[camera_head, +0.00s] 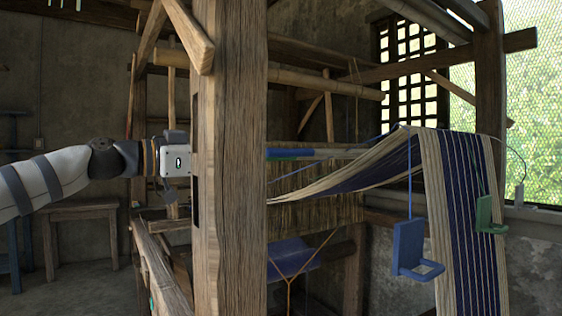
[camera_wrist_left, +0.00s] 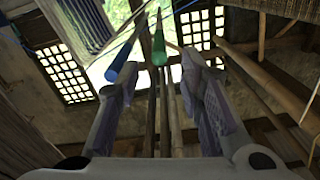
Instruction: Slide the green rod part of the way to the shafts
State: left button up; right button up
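In the left wrist view the two fingers of my left gripper (camera_wrist_left: 161,72) stand apart with nothing clasped between them. The tip of the green rod (camera_wrist_left: 159,48) shows in the gap between the fingertips, and I cannot tell how far ahead of them it is. The blue rod (camera_wrist_left: 122,60) shows beside the left finger. In the head view my left arm comes in from the left and its fingers are hidden behind the thick wooden post. Right of the post, coloured rod ends (camera_head: 290,154), blue and green, point toward it. The shafts cannot be clearly made out. My right gripper is not in view.
The thick upright post (camera_head: 232,160) stands close beside my left wrist. Striped blue and cream cloth (camera_head: 465,200) hangs over the loom at the right. A blue hook-shaped piece (camera_head: 408,245) and a green one (camera_head: 487,215) hang there. A wooden stool (camera_head: 80,209) stands at the left.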

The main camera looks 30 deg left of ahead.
pick_arm(q)
jog(key=x, duration=0.9)
jog(key=shift+w+d+f+b, duration=0.2)
jog(key=shift+w+b, duration=0.05)
jog(key=shift+b, duration=0.15)
grip_shut()
